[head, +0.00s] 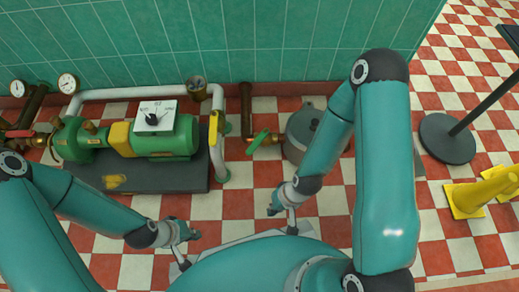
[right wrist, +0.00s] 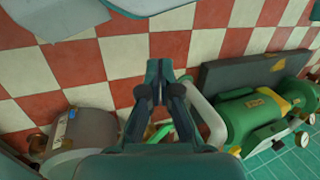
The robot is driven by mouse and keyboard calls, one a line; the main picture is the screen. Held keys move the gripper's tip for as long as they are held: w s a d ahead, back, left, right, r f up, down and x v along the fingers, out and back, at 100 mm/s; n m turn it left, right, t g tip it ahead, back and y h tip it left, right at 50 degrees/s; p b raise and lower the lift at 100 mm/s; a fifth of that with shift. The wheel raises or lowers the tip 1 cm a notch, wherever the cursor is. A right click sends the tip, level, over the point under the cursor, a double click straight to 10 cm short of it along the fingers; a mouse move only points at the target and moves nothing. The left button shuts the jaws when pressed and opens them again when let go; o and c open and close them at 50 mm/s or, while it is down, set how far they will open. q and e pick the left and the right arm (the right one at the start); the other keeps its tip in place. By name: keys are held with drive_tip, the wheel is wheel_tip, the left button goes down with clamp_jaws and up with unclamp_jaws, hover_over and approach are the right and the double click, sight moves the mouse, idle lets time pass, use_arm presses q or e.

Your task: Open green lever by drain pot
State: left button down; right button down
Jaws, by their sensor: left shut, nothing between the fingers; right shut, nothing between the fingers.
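The green lever (head: 258,141) sits on a brass valve by the wall, just left of the grey metal drain pot (head: 298,147). It stands at a slant. In the right wrist view, the lever (right wrist: 184,128) is partly hidden behind my gripper and the pot (right wrist: 82,132) is at lower left. My right gripper (head: 275,210) is shut and empty, in front of the lever and pot and apart from them; it also shows in the right wrist view (right wrist: 167,72). My left gripper (head: 188,236) is shut and empty, low over the floor, far from the lever.
A green pump (head: 170,137) with a dial box stands on a dark plinth (head: 150,178) at left. A white pipe (head: 217,150) with a yellow handle (head: 213,128) runs between pump and lever. A stand with a round base (head: 446,140) and a yellow cone (head: 485,192) are at right.

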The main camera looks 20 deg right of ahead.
drive_tip(key=w+d+f+m+t+y+p, duration=0.1)
drive_tip(key=w+d+m+t+p, duration=0.1)
drive_tip(key=w+d+m+p, duration=0.5)
drive_tip(key=w+d+f+m+t+p, duration=0.1)
drive_tip(key=w+f+m+t+p, duration=0.3)
drive_tip(key=m, duration=0.6)
drive_tip(key=w+d+r+m+t+y+p, duration=0.1)
drive_tip(key=w+d+m+p, duration=0.3)
drive_tip(key=w+m, duration=0.4)
drive_tip(key=w+a+f+m+b, duration=0.1)
drive_tip(key=w+a+f+b, duration=0.4)
drive_tip(key=w+a+f, duration=0.1)
drive_tip(key=shift+w+a+f+b, duration=0.3)
drive_tip(key=shift+w+a+b, duration=0.1)
drive_tip(key=shift+w, duration=0.35)
